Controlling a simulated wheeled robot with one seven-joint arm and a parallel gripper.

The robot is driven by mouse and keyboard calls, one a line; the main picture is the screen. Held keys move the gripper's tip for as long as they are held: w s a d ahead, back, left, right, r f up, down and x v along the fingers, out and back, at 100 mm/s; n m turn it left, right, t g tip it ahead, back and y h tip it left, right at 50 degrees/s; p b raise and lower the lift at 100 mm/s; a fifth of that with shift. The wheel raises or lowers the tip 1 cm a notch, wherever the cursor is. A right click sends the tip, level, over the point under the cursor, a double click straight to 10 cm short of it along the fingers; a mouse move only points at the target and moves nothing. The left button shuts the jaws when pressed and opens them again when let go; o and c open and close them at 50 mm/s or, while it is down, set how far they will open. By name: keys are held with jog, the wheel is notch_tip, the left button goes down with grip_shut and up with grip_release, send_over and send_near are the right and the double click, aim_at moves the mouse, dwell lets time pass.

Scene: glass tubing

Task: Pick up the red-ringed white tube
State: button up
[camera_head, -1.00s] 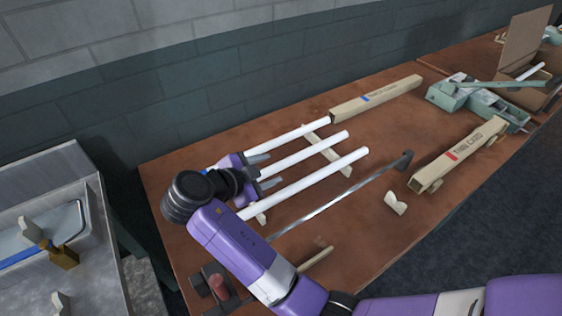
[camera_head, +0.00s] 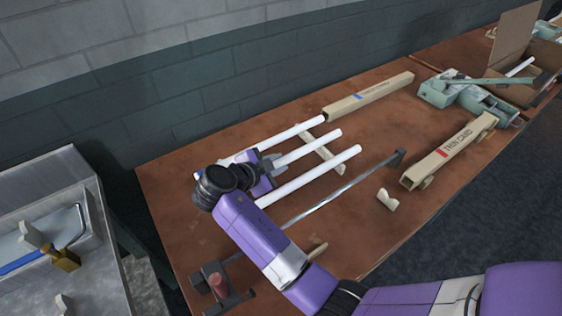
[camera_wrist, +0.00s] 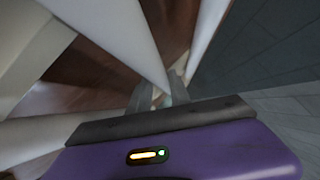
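Three white tubes lie side by side in the head view: a far one (camera_head: 285,137), a middle one (camera_head: 315,147) and a near one (camera_head: 320,172). No red ring shows on any of them; their left ends are largely hidden by my arm. My gripper (camera_head: 274,163) is at the left part of the middle tube. In the wrist view its two grey fingers (camera_wrist: 160,95) stand apart with a narrow gap. A white tube (camera_wrist: 125,40) runs down towards them. I cannot tell whether a tube lies between the fingers.
A wooden rack bar (camera_head: 322,150) supports the tubes. A thin metal rod (camera_head: 340,192) lies in front of them. Long card boxes, one blue-marked (camera_head: 370,95) and one red-marked (camera_head: 450,150), are to the right. A small cream block (camera_head: 387,200) lies nearby. The wall is behind.

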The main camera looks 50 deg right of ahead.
grip_shut()
jog(key=shift+r, duration=0.15)
